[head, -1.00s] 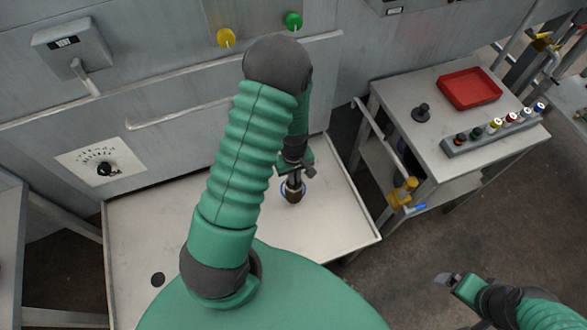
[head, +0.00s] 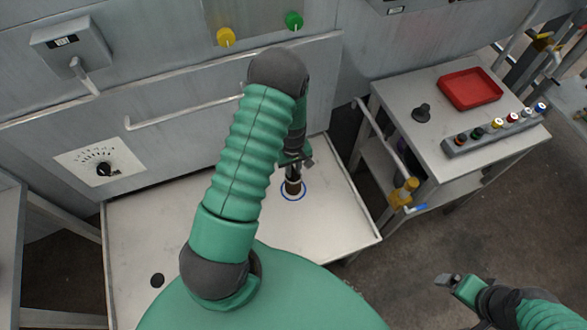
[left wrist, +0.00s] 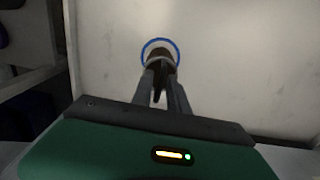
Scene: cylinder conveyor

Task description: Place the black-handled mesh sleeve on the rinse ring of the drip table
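The drip table (head: 335,225) is a pale flat top below the grey wall panel. A blue ring (head: 304,193) is marked on it, and the ring also shows in the left wrist view (left wrist: 147,46). The dark brown mesh sleeve (head: 293,187) appears upright within the ring's outline; I cannot tell whether it touches the table. My left gripper (head: 294,165) is above it, and in the left wrist view its fingers (left wrist: 161,80) close in on the sleeve's dark upper part. My right gripper (head: 449,281) is away from the table at the lower right; its opening is unclear.
A side cart (head: 430,140) at the right holds a red tray (head: 470,88), a black knobbed piece (head: 422,112) and a rack (head: 490,133) of several coloured-top cylinders. A dark round spot (head: 157,280) is on the drip table's left. A rail (head: 185,112) runs along the wall.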

